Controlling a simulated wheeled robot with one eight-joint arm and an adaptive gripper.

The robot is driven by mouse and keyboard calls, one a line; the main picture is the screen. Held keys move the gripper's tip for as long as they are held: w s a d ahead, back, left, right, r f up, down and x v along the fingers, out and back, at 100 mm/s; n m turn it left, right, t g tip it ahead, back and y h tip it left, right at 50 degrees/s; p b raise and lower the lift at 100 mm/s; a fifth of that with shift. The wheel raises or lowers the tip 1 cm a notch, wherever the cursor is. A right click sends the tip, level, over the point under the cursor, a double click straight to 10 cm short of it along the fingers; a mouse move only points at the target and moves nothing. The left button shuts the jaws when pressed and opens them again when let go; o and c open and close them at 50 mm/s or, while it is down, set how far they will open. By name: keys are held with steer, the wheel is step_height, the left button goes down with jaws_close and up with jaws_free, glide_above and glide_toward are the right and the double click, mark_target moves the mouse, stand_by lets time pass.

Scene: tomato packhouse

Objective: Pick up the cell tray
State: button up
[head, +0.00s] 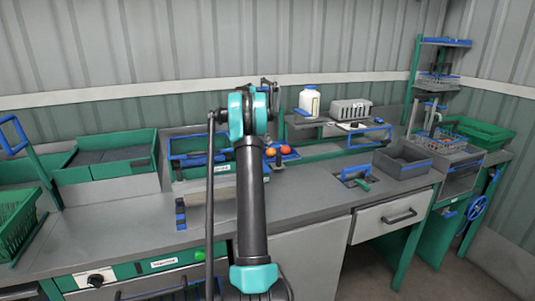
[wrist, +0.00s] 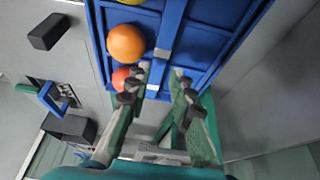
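The cell tray is blue with raised dividers and fills the top middle of the wrist view (wrist: 210,32). An orange tomato and a red tomato sit in its cells along the left side, with part of a yellow one at the top edge. In the head view a little of the blue tray (head: 291,157) shows beside my arm, with the orange and red tomatoes on it; the rest is hidden. My gripper (wrist: 161,74) is open, its two fingers apart at the tray's near end. Nothing is visibly clamped; whether the fingers touch the tray is unclear.
A grey bin (head: 402,161) stands on the bench to the right, with a wire rack (head: 440,145) beyond it. Green crates (head: 115,156) are at left. The front bench strip is mostly clear.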

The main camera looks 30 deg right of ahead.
steer(key=shift+d+x, duration=0.15)
steer(key=shift+x, duration=1.15)
steer(key=shift+d+x, duration=0.15)
steer(key=shift+x, duration=1.15)
steer(key=shift+s, duration=0.15)
steer(key=shift+c, duration=0.3)
jaws_close()
